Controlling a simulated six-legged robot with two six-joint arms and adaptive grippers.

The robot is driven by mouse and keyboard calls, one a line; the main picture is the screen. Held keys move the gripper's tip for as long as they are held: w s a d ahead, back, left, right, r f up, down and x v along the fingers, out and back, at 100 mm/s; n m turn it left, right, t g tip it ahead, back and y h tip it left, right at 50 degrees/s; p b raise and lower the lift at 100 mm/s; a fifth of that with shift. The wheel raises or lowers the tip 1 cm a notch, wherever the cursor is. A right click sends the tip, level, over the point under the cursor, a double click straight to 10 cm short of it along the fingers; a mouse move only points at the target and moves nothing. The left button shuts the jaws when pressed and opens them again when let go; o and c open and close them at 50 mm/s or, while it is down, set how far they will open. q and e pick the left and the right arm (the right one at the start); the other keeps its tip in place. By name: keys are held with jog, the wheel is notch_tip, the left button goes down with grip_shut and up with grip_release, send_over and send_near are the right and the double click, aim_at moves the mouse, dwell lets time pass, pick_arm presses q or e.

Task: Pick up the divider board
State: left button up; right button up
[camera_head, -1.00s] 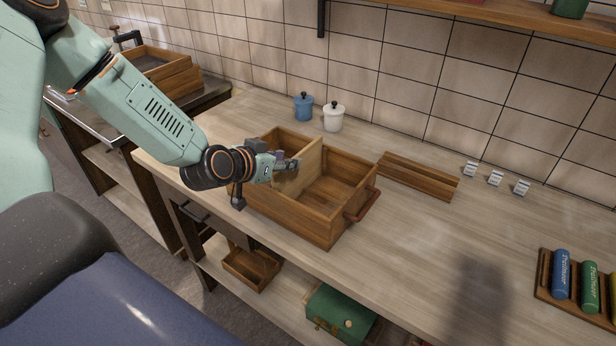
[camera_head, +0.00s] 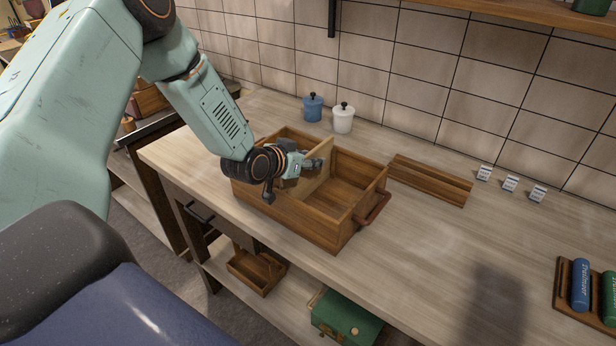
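The divider board (camera_head: 326,160) is a light wooden panel. It stands upright across the inside of a brown wooden box (camera_head: 334,233) on the counter and splits it into two compartments. My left gripper (camera_head: 316,165) is over the box's left part, with its fingertips at the board's upper edge. The fingers overlap the board in this view, and I cannot tell whether they are closed on it. The gripper and wrist hide part of the left compartment. The right compartment looks empty. My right gripper is not in view.
A red-brown handle (camera_head: 372,210) sticks out on the box's right end. A blue jar (camera_head: 313,108) and a white jar (camera_head: 343,119) stand behind it. A slotted wooden rack (camera_head: 430,180) lies to the right.

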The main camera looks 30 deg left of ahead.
pick_arm(q)
jog(key=shift+s+d+r, duration=0.1)
jog(key=shift+s, duration=0.15)
jog(key=shift+c, duration=0.4)
jog(key=shift+s+a, duration=0.2)
jog(key=c, duration=0.3)
jog(key=shift+w, duration=0.15)
jog(key=c, duration=0.3)
jog(key=shift+w+d, duration=0.1)
jog(key=shift+d, duration=0.05)
grip_shut()
